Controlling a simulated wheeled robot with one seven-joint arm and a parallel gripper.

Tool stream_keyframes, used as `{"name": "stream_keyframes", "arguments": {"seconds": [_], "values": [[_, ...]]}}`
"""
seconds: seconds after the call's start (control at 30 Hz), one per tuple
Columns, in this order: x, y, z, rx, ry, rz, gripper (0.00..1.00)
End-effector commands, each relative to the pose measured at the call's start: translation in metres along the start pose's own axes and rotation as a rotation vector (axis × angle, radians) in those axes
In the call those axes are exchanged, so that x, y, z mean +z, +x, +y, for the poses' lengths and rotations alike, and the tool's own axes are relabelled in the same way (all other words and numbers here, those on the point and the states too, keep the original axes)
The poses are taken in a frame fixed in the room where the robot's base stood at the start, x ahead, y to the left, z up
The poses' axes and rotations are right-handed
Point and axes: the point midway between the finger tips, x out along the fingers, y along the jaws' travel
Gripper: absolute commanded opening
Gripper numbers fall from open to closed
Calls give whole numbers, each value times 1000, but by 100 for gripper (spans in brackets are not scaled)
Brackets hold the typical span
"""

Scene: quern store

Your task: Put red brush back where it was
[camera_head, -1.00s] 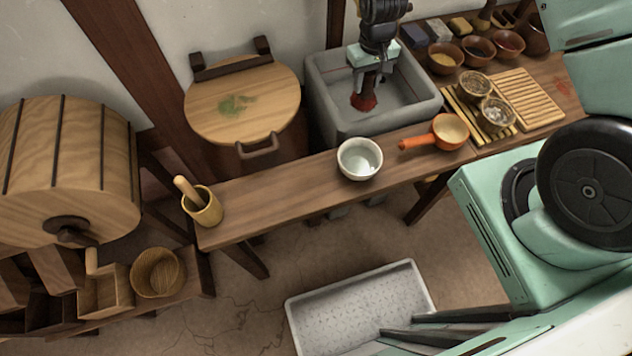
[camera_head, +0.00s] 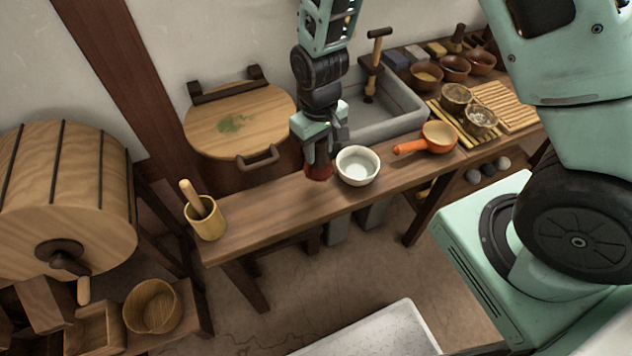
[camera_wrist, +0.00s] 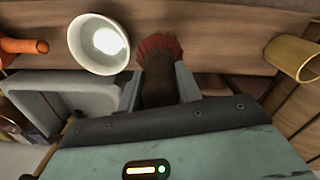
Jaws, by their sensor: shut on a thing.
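The red brush (camera_head: 319,172) is in my gripper (camera_head: 319,152), low over the wooden bench, just left of a white bowl (camera_head: 357,166). Its red bristles point down; I cannot tell whether they touch the bench top. In the wrist view, the dark handle of the brush (camera_wrist: 158,82) sits between the two fingers of my gripper (camera_wrist: 160,85), with the red bristles beyond the fingertips and close to the bowl (camera_wrist: 99,44). The fingers hide part of the handle.
A stone sink (camera_head: 385,125) with a wooden-handled tool stands behind the bench (camera_head: 265,215). An orange-handled pan (camera_head: 438,137) is right of the bowl. A wooden cup with a pestle (camera_head: 205,218) stands at the left end. Bench between cup and brush is clear.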

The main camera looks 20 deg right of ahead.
Motion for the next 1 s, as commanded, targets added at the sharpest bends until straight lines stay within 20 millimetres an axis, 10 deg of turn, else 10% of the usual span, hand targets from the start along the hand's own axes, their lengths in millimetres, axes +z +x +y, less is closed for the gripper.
{"name": "stream_keyframes", "arguments": {"seconds": [0.6, 1.0], "values": [[0, 73, 0, 0, 0, -1, 6], [-1, 79, 0, -1, 1, 1, 6]]}}
